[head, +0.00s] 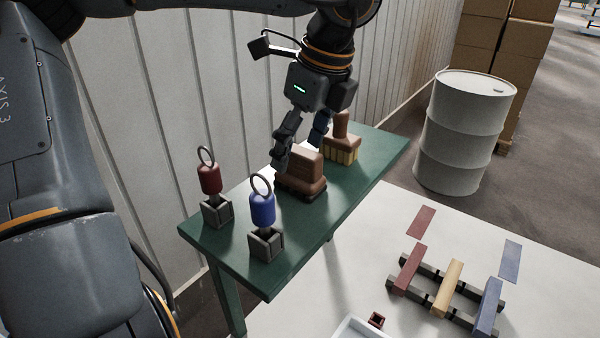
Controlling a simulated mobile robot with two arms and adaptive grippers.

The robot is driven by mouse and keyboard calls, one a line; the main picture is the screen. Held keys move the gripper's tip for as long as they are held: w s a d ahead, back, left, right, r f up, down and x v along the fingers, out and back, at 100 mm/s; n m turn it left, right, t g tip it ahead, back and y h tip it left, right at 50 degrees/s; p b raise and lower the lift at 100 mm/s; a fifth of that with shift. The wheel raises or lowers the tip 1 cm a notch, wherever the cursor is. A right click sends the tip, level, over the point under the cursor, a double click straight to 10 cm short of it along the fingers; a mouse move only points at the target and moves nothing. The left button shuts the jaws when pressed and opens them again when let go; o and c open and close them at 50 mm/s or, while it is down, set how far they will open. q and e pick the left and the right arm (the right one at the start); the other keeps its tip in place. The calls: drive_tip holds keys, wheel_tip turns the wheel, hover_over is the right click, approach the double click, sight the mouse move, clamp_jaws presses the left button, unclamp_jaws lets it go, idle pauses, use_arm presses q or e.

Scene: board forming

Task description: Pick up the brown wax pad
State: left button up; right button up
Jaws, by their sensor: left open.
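The brown wax pad (304,165), a stepped brown block on a darker base, sits on the green table (340,205). My left gripper (298,152) points down at it with its fingers apart. One finger is at the pad's left side and the bluish other finger is behind its top right. I cannot tell whether either finger touches the pad. My right gripper is not in view.
A brown-handled brush (342,148) with yellow bristles stands close behind the pad. Red (209,179) and blue (262,208) ringed tools stand in grey holders in front. Coloured bars (448,285) lie across rails on a white table. A corrugated wall borders the left.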

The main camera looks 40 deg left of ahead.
sight(295, 165)
use_arm(q)
drive_tip(key=p+x, duration=0.2)
drive_tip(key=x, duration=0.2)
drive_tip(key=shift+f, duration=0.3)
drive_tip(key=shift+a+f, duration=0.1)
drive_tip(key=shift+f, duration=0.2)
drive_tip(key=shift+d+r, duration=0.1)
drive_tip(key=shift+d, duration=0.1)
drive_tip(key=c, duration=1.3)
drive_tip(key=shift+c, duration=0.3)
drive_tip(key=shift+a+r, duration=0.1)
drive_tip(key=shift+r, duration=0.2)
wheel_tip(295, 165, up, 9)
drive_tip(key=b, duration=0.2)
drive_tip(key=shift+f+b, duration=0.15)
drive_tip(key=shift+b, duration=0.15)
drive_tip(key=shift+r, duration=0.35)
